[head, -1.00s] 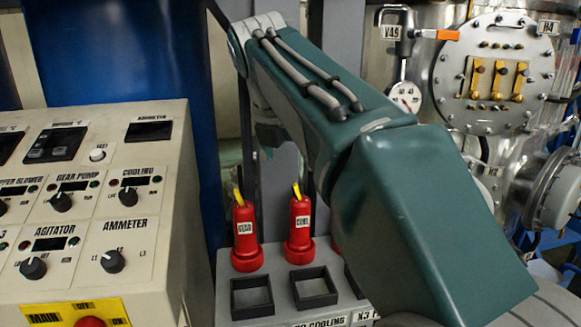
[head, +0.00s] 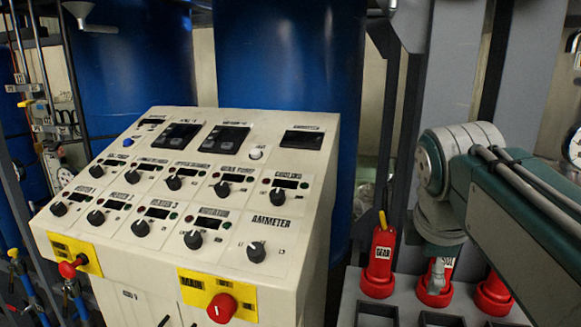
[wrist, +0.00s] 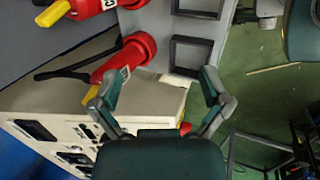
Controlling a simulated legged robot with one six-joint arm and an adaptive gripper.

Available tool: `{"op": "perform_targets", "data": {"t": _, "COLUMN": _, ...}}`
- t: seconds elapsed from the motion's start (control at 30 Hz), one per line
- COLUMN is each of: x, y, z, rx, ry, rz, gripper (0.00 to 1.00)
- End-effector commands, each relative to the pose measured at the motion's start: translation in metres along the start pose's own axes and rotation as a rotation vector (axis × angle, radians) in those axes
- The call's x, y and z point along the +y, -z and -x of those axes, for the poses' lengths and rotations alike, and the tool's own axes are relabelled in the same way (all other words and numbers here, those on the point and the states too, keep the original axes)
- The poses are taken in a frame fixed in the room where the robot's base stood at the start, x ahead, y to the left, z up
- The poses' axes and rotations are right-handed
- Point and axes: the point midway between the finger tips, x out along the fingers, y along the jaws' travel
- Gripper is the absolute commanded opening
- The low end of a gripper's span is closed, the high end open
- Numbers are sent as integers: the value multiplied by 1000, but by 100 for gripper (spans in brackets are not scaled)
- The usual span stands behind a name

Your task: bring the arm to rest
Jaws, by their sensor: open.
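My gripper (wrist: 158,76) is in the wrist view with its two fingers spread wide and nothing between them. It is above the floor and the edge of the control panel, with red plugs beyond the fingers.
A cream control panel (head: 130,251) with knobs stands at the left, carrying red buttons (head: 222,307) on yellow plates. Red plugs (head: 379,265) stand on a grey stand beside it, with empty square sockets (wrist: 196,55).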

Motion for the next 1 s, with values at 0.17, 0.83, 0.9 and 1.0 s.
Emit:
{"op": "perform_targets", "data": {"t": 0.17, "x": -46, "y": 10, "z": -24, "rx": 67, "ry": -13, "rz": -369, "gripper": 97}}
{"op": "perform_targets", "data": {"t": 0.83, "x": -160, "y": 32, "z": -98, "rx": 234, "ry": 69, "rz": -1360, "gripper": 97}}
{"op": "perform_targets", "data": {"t": 0.9, "x": -160, "y": 32, "z": -98, "rx": 234, "ry": 69, "rz": -1359, "gripper": 97}}
{"op": "perform_targets", "data": {"t": 1.0, "x": -160, "y": 32, "z": -98, "rx": 233, "ry": 69, "rz": -1358, "gripper": 97}}
